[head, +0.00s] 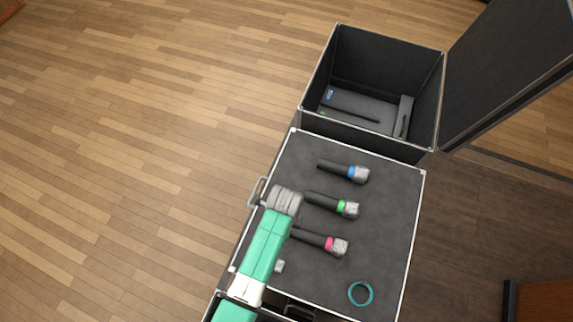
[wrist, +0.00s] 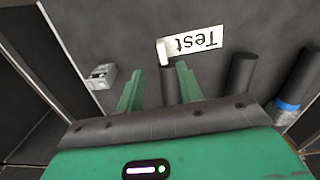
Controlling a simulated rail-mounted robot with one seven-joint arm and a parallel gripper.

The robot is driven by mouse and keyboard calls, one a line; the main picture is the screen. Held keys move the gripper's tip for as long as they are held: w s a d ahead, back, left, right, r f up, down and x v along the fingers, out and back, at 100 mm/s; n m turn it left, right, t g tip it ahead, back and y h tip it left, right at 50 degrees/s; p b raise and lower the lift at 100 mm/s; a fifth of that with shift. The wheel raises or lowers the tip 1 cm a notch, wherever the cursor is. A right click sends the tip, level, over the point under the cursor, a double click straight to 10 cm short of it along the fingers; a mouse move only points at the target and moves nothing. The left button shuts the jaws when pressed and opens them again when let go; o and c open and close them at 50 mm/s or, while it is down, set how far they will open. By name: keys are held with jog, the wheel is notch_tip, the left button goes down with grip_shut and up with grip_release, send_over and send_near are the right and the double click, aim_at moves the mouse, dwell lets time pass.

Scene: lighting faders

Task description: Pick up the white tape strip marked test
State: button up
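The white tape strip marked "Test" (wrist: 195,42) shows in the wrist view, beyond my fingertips and slightly right of centre. Its lettering is upside down, and its left end looks bent. My gripper (wrist: 160,68) is open, its two green fingers apart, with nothing visibly held. A dark microphone handle (wrist: 168,86) shows between the fingers, its end close to the strip's left end. I cannot tell the height of the fingertips above the grey surface. In the head view the strip does not show, and my arm covers the fingers.
Microphones with blue (head: 352,173), green (head: 345,208) and pink (head: 333,245) bands lie on the case top (head: 392,205). A teal ring (head: 361,294) lies near its front. A small silver block (wrist: 101,76) sits left of my fingers. An open bin (head: 369,86) stands behind.

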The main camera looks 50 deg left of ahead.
jog(key=f, duration=0.2)
jog(key=f+b, duration=0.1)
jog(key=f, duration=0.4)
jog(key=shift+s+a+f+b, duration=0.1)
jog(key=shift+a+b, duration=0.25)
jog(key=shift+b, duration=0.05)
grip_shut()
